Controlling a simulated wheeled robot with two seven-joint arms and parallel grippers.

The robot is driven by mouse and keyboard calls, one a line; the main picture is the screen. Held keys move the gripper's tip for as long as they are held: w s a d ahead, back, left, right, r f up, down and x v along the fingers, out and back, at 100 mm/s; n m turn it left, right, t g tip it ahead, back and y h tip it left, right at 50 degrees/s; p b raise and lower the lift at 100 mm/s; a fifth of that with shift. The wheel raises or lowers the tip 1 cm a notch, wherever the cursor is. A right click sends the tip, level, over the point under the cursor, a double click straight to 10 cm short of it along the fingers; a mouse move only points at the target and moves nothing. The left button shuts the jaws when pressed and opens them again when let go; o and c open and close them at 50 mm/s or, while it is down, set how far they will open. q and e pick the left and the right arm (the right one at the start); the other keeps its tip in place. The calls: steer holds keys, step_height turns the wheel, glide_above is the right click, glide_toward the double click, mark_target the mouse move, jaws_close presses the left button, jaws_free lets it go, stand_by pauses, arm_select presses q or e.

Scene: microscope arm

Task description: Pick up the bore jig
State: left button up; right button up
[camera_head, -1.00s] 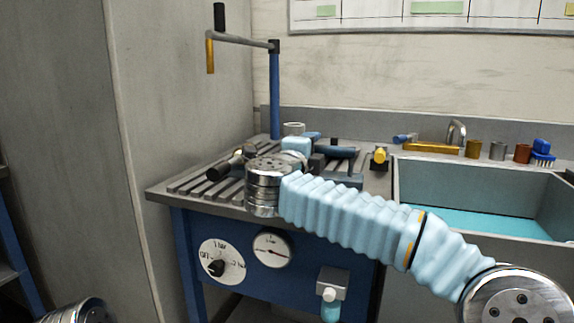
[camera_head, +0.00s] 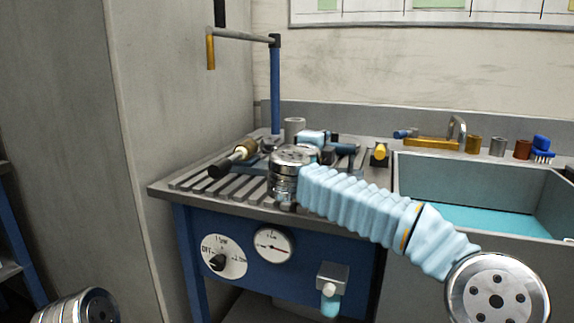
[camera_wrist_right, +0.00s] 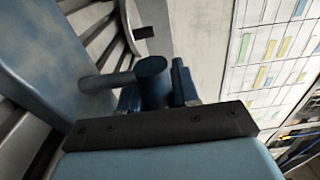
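My right arm crosses the head view from the lower right in a light-blue sleeve. Its wrist hangs over the slatted bench top (camera_head: 228,193), with the right gripper (camera_head: 318,138) partly hidden behind it. A dark blue piece with a crosswise bar (camera_head: 349,149) lies close beside the gripper; I cannot tell whether it is the bore jig. The right wrist view shows a blue upright cylinder (camera_wrist_right: 153,80) with a side rod, just beyond the gripper's dark front bar. A large blue block (camera_wrist_right: 55,55) is at its left. Finger spacing and contact are unclear. My left gripper is out of view.
A black-handled tool with a brass collar (camera_head: 233,158) lies left of the wrist. A grey cylinder (camera_head: 294,127) stands behind it. A blue post with a crank arm (camera_head: 275,85) rises at the back. The sink (camera_head: 480,195) is right, with small cups behind.

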jaws_close()
steer(key=shift+r, duration=0.2)
steer(key=shift+r, duration=0.3)
step_height(320, 180, up, 2)
steer(key=shift+r+p, duration=0.15)
steer(key=shift+p, duration=0.3)
steer(key=s+a+r+b, duration=0.1)
steer(key=s+a+r, duration=0.1)
steer(key=s+r, duration=0.7)
steer(key=s, duration=0.5)
steer(key=shift+r, duration=0.4)
steer(key=shift+w+a, duration=0.1)
